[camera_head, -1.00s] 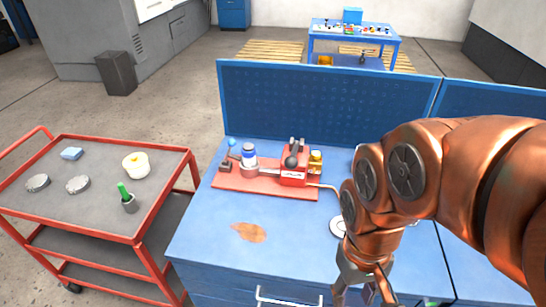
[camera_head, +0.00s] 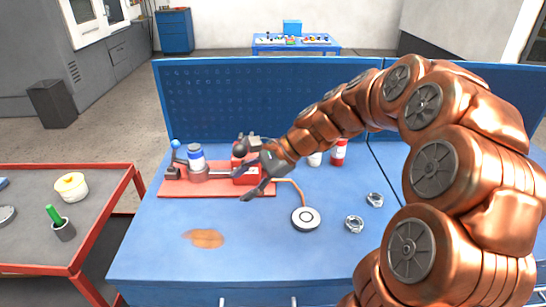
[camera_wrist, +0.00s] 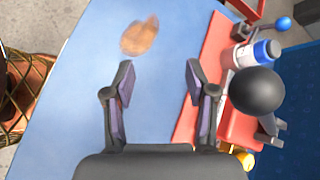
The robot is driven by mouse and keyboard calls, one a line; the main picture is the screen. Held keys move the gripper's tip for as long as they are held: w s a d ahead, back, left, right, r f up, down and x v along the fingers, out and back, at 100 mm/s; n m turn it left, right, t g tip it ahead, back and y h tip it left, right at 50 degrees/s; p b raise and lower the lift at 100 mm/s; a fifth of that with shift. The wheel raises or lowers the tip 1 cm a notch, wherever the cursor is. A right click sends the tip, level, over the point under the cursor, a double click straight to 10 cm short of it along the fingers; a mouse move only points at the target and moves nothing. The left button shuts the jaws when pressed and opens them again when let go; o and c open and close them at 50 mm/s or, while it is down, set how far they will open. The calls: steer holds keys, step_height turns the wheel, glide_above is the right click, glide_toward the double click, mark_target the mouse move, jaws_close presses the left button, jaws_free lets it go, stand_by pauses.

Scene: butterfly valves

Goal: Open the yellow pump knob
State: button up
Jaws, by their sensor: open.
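The red pump unit (camera_head: 246,177) sits on a red base plate (camera_head: 215,190) on the blue bench. A round black knob (camera_head: 240,148) tops it; this knob looms large at the right of the wrist view (camera_wrist: 258,92). A small yellow part (camera_wrist: 245,160) shows at the wrist view's lower right, beside the red body. In the head view my gripper hides that part. My gripper (camera_head: 246,182) is open and empty above the bench, in front of the pump. In the wrist view its fingers (camera_wrist: 160,72) are apart over bare blue bench, left of the base plate.
The front bench is mostly clear.

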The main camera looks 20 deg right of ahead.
steer(key=w+d+f+m+t, duration=0.1)
steer(key=w+d+m+t, duration=0.4)
steer(key=d, duration=0.5)
steer(key=w+d+f+m+t, duration=0.1)
steer(key=w+d+m+t, duration=0.1)
steer(key=w+d+m, duration=0.7)
steer(key=shift+w+a+f+n+p, duration=0.3)
steer(key=shift+w+a+f+n, duration=0.35)
steer(key=shift+w+a, duration=0.3)
steer(key=shift+w+a+f+n+p, duration=0.25)
steer(key=shift+w+a+f+n, duration=0.35)
steer(key=shift+w+a, duration=0.3)
steer(key=shift+d, duration=0.1)
